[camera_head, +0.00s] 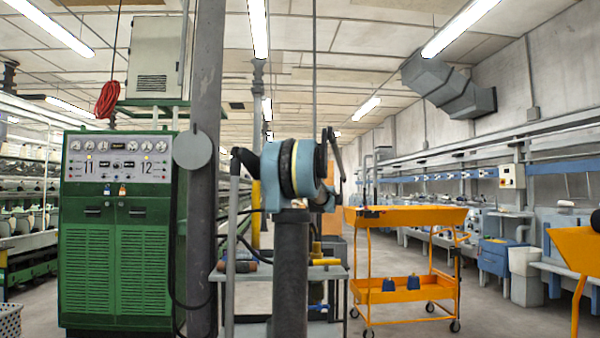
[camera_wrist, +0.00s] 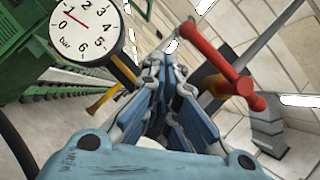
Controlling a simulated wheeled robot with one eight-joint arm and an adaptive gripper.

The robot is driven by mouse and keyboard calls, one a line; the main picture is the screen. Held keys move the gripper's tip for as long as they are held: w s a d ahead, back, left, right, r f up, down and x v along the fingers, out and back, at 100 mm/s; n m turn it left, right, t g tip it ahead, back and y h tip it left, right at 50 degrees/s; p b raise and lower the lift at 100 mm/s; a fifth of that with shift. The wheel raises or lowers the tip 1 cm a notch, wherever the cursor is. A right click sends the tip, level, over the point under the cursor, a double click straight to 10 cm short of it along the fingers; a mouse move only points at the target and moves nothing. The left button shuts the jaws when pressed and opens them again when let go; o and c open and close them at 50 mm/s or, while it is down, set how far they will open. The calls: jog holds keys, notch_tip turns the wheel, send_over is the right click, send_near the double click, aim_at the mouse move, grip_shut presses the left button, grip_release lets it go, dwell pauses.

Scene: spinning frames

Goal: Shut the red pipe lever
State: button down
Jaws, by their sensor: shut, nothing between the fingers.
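The red pipe lever (camera_wrist: 213,60) shows in the wrist view, running slantwise from upper middle down to the right, where its thicker end sits by a grey pipe (camera_wrist: 238,68). My gripper (camera_wrist: 170,68) is shut and empty, its blue-grey fingers pointing up the picture. The lever lies just right of the fingertips; I cannot tell whether they touch. I cannot make out the red lever or my fingers in the head view.
A round pressure gauge (camera_wrist: 93,27) is close left of my fingers. In the head view, a grey pillar (camera_head: 205,90) and a green control cabinet (camera_head: 117,230) stand left. An orange trolley (camera_head: 405,290) stands right, with open floor around it.

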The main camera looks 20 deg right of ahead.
jog(key=s+a+f, duration=0.1)
jog(key=s+f, duration=0.5)
jog(key=s, duration=0.2)
jog(key=shift+a+f, duration=0.15)
jog(key=shift+a, duration=0.25)
jog(key=shift+s, duration=0.1)
jog(key=s+a+f+n+g+y, duration=0.1)
jog(key=a+f+n+g+y, duration=0.15)
jog(key=a, duration=0.45)
jog(key=s+a+f+n+g+y, duration=0.1)
jog(key=a+f+n+y, duration=0.25)
jog(key=a, duration=0.25)
jog(key=s+a+f+n+g+y, duration=0.1)
jog(key=s+a+f+n+g, duration=0.5)
jog(key=a+f, duration=0.35)
jog(key=s+a+f+n+g, duration=0.45)
jog(key=s+a+f, duration=0.35)
jog(key=a, duration=0.3)
jog(key=s+f+n+g+h, duration=0.55)
jog(key=s+f+n, duration=0.25)
jog(key=s+f, duration=1.3)
jog(key=s+d+f+n+g+h, duration=0.1)
jog(key=s+d+f+n+h, duration=0.1)
jog(key=s+d+f, duration=0.3)
notch_tip(320, 180, down, 2)
jog(key=shift+s+d+f+g+h, duration=0.15)
jog(key=shift+s+d+g+h, duration=0.2)
jog(key=shift+s+h, duration=0.55)
jog(key=shift+s+n, duration=0.15)
jog(key=shift+n, duration=0.1)
